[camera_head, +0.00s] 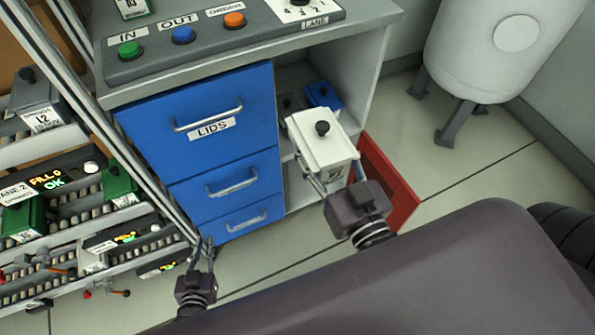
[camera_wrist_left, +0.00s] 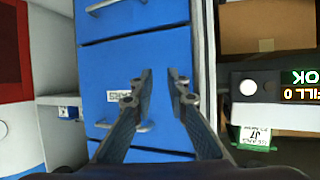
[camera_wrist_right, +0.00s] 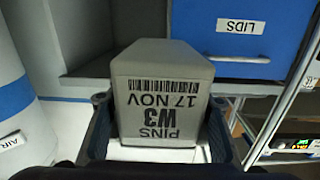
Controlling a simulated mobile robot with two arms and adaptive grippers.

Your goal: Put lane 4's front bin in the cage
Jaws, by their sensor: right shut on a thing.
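A pale grey-white bin (camera_head: 322,137) with a black knob is held up in front of the open shelf in the head view. In the right wrist view the bin (camera_wrist_right: 162,90) carries a label reading PINS, W3, 17 NOV. My right gripper (camera_head: 335,182) is shut on this bin, its fingers along two sides. My left gripper (camera_head: 207,243) is empty, low beside the blue drawers. In the left wrist view its fingertips (camera_wrist_left: 160,75) are apart by a narrow gap. I cannot make out a lane 4 sign or the cage.
A blue drawer cabinet (camera_head: 205,125) marked LIDS stands ahead, with IN and OUT buttons on top. A red panel (camera_head: 388,185) stands behind my right gripper. Lane racks with a grey bin (camera_head: 40,102) and green bins (camera_head: 118,185) are at left. A white tank (camera_head: 490,50) stands at right.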

